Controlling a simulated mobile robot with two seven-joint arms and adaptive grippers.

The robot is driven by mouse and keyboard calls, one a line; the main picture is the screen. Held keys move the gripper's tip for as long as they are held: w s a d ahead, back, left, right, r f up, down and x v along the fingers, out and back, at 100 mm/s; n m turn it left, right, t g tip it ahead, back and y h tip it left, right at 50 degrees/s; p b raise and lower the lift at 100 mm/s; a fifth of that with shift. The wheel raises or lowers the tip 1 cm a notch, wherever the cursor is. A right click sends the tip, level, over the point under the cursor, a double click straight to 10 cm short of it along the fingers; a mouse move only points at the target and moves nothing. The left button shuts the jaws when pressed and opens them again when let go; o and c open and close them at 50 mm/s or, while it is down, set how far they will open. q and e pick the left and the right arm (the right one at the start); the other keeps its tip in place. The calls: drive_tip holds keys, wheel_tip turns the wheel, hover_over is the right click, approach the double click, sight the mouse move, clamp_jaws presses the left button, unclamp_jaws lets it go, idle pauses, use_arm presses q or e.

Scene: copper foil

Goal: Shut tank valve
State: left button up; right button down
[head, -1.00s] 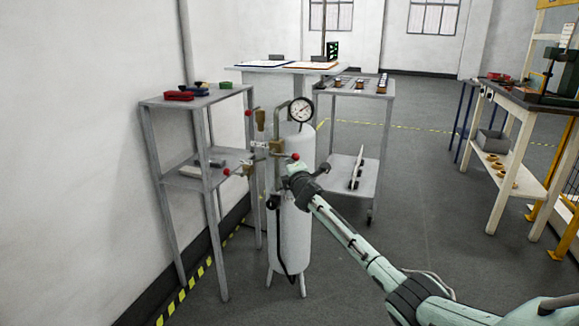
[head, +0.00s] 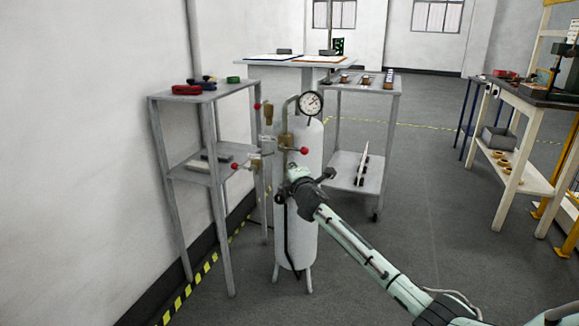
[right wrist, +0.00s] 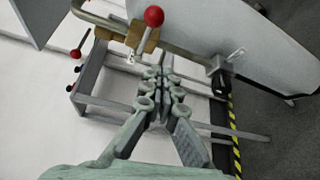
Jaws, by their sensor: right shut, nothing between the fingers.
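The white tank (head: 306,225) stands upright on legs beside a grey shelf, with a round gauge (head: 310,104) on top. Brass valve fittings (head: 268,146) sit on its upper left, with red-knobbed levers; one red knob (head: 304,150) is in front of the tank. My right gripper (head: 291,178) is in front of the tank's upper part, below that knob; its fingers are hard to make out there. In the right wrist view the right gripper (right wrist: 164,72) is shut and empty, just below a brass fitting with a large red knob (right wrist: 153,15). My left gripper is out of view.
The grey shelf (head: 203,178) with small tools stands close on the tank's left, by the wall. A grey cart (head: 368,84) stands behind right. A workbench (head: 535,105) is at the far right. Open floor (head: 432,190) lies between cart and workbench.

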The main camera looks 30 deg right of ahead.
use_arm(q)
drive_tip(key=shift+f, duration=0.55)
use_arm(e)
drive_tip(key=shift+s+a+r, duration=0.95)
drive_tip(key=shift+s+a, duration=0.2)
drive_tip(key=shift+s, duration=0.05)
drive_tip(key=s+a+f+m+g+y, duration=0.1)
drive_tip(key=s+a+f+m+g, duration=0.25)
drive_tip(key=s+f, duration=0.7)
drive_tip(key=s+a+f+m+g+y, duration=0.1)
drive_tip(key=s+a+f+m+g, duration=0.45)
drive_tip(key=f, duration=0.85)
drive_tip(key=s+a+f+m+g, duration=0.1)
drive_tip(key=s+f, duration=0.3)
drive_tip(key=s, duration=0.5)
drive_tip(key=s+a+f+m+g+y, duration=0.1)
drive_tip(key=s+f, duration=0.4)
drive_tip(key=s, duration=0.5)
drive_tip(key=s+a+f+m+g+y, duration=0.1)
drive_tip(key=s+a+f+m, duration=0.2)
drive_tip(key=s, duration=0.7)
drive_tip(key=shift+s+f+m+g, duration=0.15)
drive_tip(key=shift+f+m+g, duration=0.2)
drive_tip(key=shift+f, duration=0.4)
